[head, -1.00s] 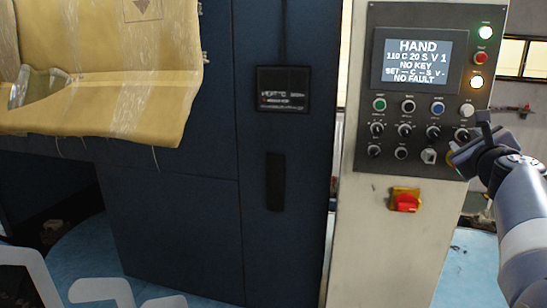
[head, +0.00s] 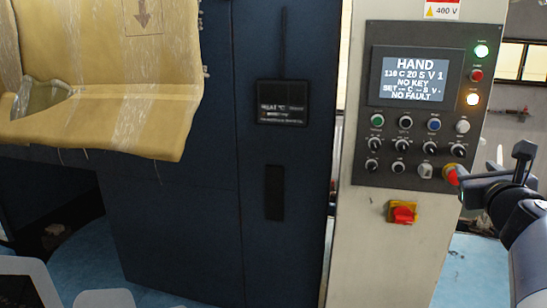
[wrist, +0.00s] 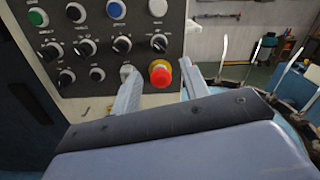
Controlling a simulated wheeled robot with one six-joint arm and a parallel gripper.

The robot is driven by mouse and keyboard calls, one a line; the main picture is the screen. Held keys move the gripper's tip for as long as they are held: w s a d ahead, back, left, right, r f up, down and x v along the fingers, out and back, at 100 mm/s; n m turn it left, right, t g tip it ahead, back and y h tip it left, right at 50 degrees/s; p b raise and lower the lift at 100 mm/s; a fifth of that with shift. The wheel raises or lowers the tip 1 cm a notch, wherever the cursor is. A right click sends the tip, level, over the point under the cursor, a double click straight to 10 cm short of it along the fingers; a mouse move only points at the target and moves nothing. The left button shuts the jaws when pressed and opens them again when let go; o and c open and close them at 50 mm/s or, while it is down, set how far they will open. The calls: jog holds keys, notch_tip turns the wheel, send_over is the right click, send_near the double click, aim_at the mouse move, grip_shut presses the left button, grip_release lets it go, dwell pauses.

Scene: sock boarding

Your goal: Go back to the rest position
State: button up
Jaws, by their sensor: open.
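My gripper (head: 485,165) is at the right of the head view, in front of the lower right corner of the dark control panel (head: 365,150). In the wrist view my gripper (wrist: 160,90) is open, its two grey fingers apart. A red button with a yellow base (wrist: 160,74) shows between the fingers; I cannot tell whether they touch it. Nothing is held.
The panel's screen (head: 413,79) reads HAND and NO FAULT. A red and yellow switch (head: 402,213) sits lower on the pale cabinet (head: 385,260). A dark blue cabinet (head: 180,220) and yellowish sheeting (head: 100,120) fill the left. The floor (head: 460,275) is light blue.

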jog(key=shift+v, duration=1.25)
jog(key=shift+a, duration=0.15)
